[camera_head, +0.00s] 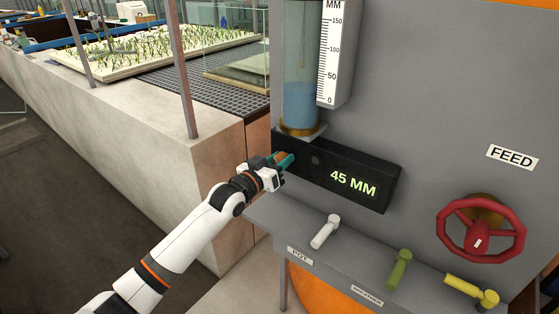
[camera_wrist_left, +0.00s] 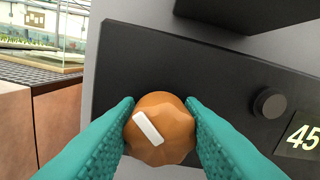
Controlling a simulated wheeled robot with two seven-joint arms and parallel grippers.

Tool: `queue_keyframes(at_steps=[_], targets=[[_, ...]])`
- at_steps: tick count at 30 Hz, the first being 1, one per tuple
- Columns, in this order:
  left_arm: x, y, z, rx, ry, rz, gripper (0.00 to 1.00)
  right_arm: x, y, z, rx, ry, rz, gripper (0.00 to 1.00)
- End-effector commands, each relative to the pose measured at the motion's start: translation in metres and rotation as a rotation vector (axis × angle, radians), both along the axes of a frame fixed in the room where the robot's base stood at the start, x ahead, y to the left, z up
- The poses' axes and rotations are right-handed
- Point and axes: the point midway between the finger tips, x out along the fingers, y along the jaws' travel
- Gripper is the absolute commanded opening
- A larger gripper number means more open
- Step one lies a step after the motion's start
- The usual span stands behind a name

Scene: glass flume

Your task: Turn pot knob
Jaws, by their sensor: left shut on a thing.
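An orange-brown knob (camera_wrist_left: 160,130) with a white pointer bar sits on the left part of the black panel (camera_head: 345,165). The bar slants from upper left to lower right in the left wrist view. My left gripper (camera_head: 285,160) is shut on the knob, with one teal finger on each side of it; the fingers also show in the left wrist view (camera_wrist_left: 162,128). In the head view the knob is mostly covered by the gripper. The panel's green display (camera_head: 353,183) reads 45 MM. My right gripper is not in view.
A clear tube (camera_head: 300,85) with blue liquid stands above the panel beside a white MM scale (camera_head: 331,50). Below are a white lever (camera_head: 325,232), a green lever (camera_head: 398,270) and a yellow lever (camera_head: 472,290). A red FEED handwheel (camera_head: 481,251) is at right.

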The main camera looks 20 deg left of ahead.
Motion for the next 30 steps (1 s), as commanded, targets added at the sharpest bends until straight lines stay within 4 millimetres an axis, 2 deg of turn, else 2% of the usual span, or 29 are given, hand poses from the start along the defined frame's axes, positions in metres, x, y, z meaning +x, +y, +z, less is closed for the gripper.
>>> queue_keyframes(at_steps=[30], targets=[[-0.0007,-0.0016,-0.0010,0.901,-0.324,0.000,0.12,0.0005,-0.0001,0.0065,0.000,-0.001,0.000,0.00]])
